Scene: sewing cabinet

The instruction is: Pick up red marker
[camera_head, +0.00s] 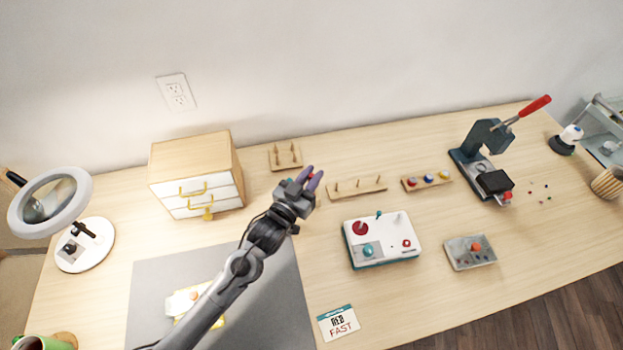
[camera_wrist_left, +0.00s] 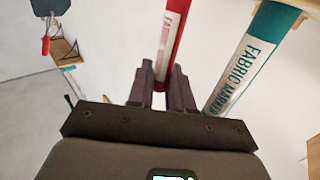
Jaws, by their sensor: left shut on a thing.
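The red marker (camera_wrist_left: 174,42) stands between the fingers of my left gripper (camera_wrist_left: 163,88) in the left wrist view, with its white label showing. The gripper is shut on it. The marker's far end runs out of the top of that view. A teal fabric marker (camera_wrist_left: 246,60) is just to the right of the fingers, apart from the red one. In the head view my left gripper (camera_head: 312,182) is above the table near the wooden peg racks, and it mostly hides the marker there. My right gripper is not in view.
A peg rack (camera_head: 357,188) and a smaller peg block (camera_head: 285,157) are close to the gripper. A drawer cabinet (camera_head: 195,178) stands to the left. A white control box (camera_head: 381,240), a spool rack (camera_head: 427,181) and a press (camera_head: 482,160) are to the right.

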